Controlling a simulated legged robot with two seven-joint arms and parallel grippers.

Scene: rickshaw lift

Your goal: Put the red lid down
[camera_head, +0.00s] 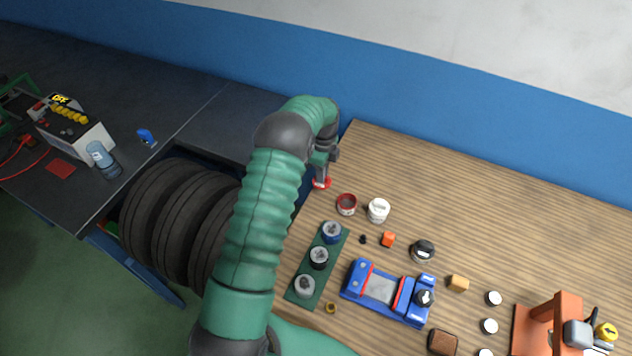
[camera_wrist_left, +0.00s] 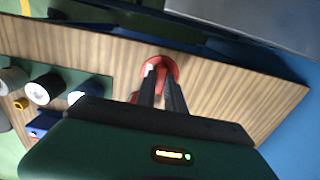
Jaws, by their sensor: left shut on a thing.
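The red lid (camera_head: 321,183) is at the left edge of the wooden table, under my left gripper (camera_head: 322,178). In the left wrist view the red lid (camera_wrist_left: 172,68) shows as a round red disc around the fingertips of my left gripper (camera_wrist_left: 158,75), which is shut on it. It is low over the wood; I cannot tell whether it touches the surface. A red-rimmed open tin (camera_head: 347,204) stands just to the right of the lid in the head view. My right gripper is not in view.
A white jar (camera_head: 378,210) and a green tray (camera_head: 301,290) with several pots stand nearby. A blue and red fixture (camera_head: 389,293) sits further right. Tires (camera_head: 178,220) are left of the table. Bare wood (camera_head: 450,190) lies behind the small items.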

